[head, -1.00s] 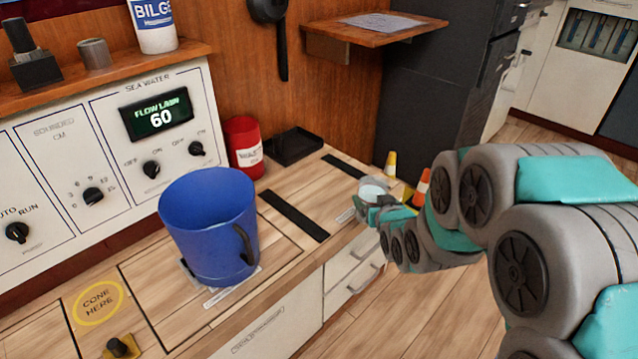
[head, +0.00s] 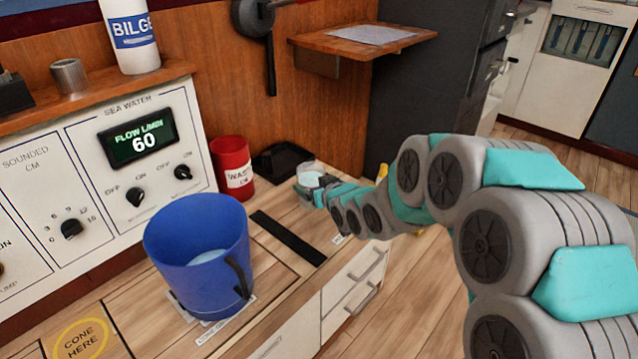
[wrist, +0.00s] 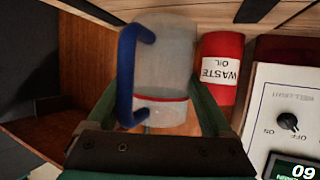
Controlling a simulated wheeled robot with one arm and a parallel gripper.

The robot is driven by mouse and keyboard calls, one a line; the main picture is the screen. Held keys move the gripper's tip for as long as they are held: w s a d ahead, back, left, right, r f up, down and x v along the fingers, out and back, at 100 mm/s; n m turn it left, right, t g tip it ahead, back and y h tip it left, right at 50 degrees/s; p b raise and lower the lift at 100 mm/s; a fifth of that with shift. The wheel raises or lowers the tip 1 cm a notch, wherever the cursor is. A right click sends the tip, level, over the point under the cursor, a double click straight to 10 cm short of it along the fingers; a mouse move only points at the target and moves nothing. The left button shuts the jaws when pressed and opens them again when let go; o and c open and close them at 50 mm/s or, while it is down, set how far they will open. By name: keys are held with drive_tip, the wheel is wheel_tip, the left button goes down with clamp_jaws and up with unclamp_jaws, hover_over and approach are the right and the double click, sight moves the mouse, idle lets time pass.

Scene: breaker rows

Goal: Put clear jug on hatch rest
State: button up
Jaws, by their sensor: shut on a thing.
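The clear jug (head: 311,174) is small in the head view, above the back right part of the wooden counter, near the black tray. In the wrist view the clear jug (wrist: 165,62) shows a blue handle at its left and a red line around it. My gripper (wrist: 163,98) is shut on the jug, with a green finger on either side of its body. In the head view my gripper (head: 308,193) is partly hidden by my arm. I cannot tell which surface is the hatch rest; no readable label names it.
A large blue bucket (head: 197,262) with pale liquid stands on the counter. A red waste oil can (head: 232,168) and a black tray (head: 279,163) stand at the back. A wooden shelf (head: 362,40) juts out above. A black strip (head: 287,237) crosses clear counter.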

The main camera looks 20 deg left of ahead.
sight(319, 172)
drive_tip(key=w, duration=0.6)
drive_tip(key=shift+w+a+f, duration=0.1)
drive_tip(key=shift+a+f, duration=0.1)
drive_tip(key=shift+a, duration=0.05)
drive_tip(key=shift+f+p, duration=0.3)
drive_tip(key=shift+f, duration=1.55)
drive_tip(key=shift+f, duration=0.3)
drive_tip(key=o, duration=1.5)
